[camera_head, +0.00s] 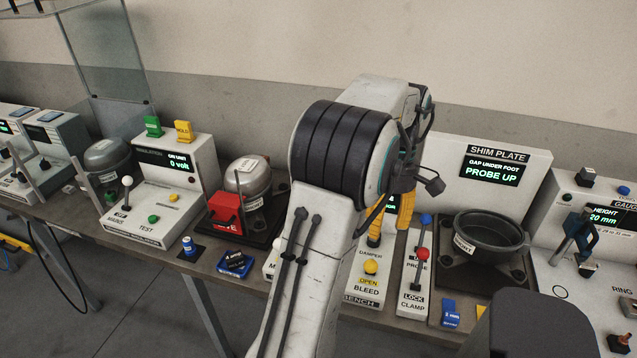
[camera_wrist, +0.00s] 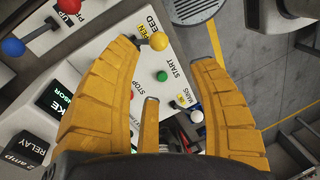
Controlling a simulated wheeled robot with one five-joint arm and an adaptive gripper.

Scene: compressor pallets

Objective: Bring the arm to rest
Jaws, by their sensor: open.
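My arm rises in the middle of the head view and bends over toward the bench. My gripper shows there only in part, as yellow fingers (camera_head: 378,217) hanging behind the arm above the damper panel. In the wrist view my gripper (camera_wrist: 168,75) has its yellow fingers spread wide, with nothing between them. Behind the fingers is a white panel with a yellow BLEED knob (camera_wrist: 159,41), a green START button (camera_wrist: 162,76) and a STOP label. The arm hides part of the bench in the head view.
The bench (camera_head: 60,212) is crowded. A shim plate station with a dark pot (camera_head: 490,232) and a red-knobbed lever (camera_head: 422,254) stand right of my gripper. A gauge station (camera_head: 610,205) is far right. A silver compressor (camera_head: 247,177) and red box (camera_head: 224,210) stand left. The wall above is clear.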

